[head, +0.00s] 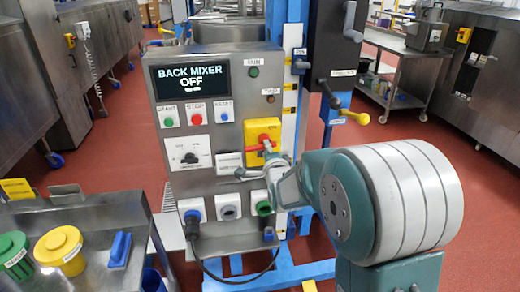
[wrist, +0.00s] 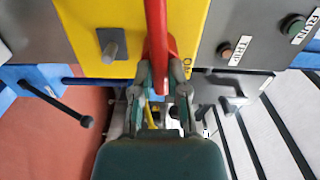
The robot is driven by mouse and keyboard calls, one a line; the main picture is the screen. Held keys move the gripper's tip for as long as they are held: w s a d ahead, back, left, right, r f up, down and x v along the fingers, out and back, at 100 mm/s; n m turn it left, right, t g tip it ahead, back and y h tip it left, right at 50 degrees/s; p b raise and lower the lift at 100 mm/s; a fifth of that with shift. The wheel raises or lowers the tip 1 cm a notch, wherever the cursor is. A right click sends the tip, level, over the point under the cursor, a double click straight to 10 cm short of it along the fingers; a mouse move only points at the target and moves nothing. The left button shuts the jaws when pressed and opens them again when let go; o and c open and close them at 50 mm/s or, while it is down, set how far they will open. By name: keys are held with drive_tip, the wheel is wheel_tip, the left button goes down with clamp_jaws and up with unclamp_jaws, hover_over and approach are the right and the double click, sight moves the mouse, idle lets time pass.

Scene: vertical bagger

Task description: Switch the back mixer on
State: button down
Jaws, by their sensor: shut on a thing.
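The control panel (head: 235,170) stands ahead in the head view, and its display (head: 187,78) reads "BACK MIXER OFF". On its right side is a yellow isolator plate (head: 251,134) with a red handle (head: 265,138). My gripper (head: 269,157) reaches this handle from below right. In the wrist view, my gripper's fingers (wrist: 161,77) are shut on the lower end of the red handle (wrist: 156,35), one on each side. The yellow plate (wrist: 200,30) lies behind it. The green start button (head: 169,122), red stop button (head: 196,120) and blue reset button (head: 224,117) sit under the display.
A selector knob (head: 190,157) and several cable sockets sit lower on the panel. A steel table (head: 100,275) with yellow and green tubs is at front left. A dark box with a yellow-knobbed lever (head: 345,112) stands right of the panel. Red floor is open at far left.

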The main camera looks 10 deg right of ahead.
drive_tip(key=shift+s+f+n, duration=0.1)
drive_tip(key=shift+f+n, duration=0.1)
drive_tip(key=shift+n, duration=4.05)
drive_tip(key=shift+f+n, duration=0.2)
drive_tip(key=shift+n, duration=4.05)
drive_tip(key=shift+c, duration=2.4)
unclamp_jaws()
drive_tip(key=shift+r, duration=0.15)
drive_tip(key=shift+s+r, duration=0.15)
drive_tip(key=shift+s, duration=2.25)
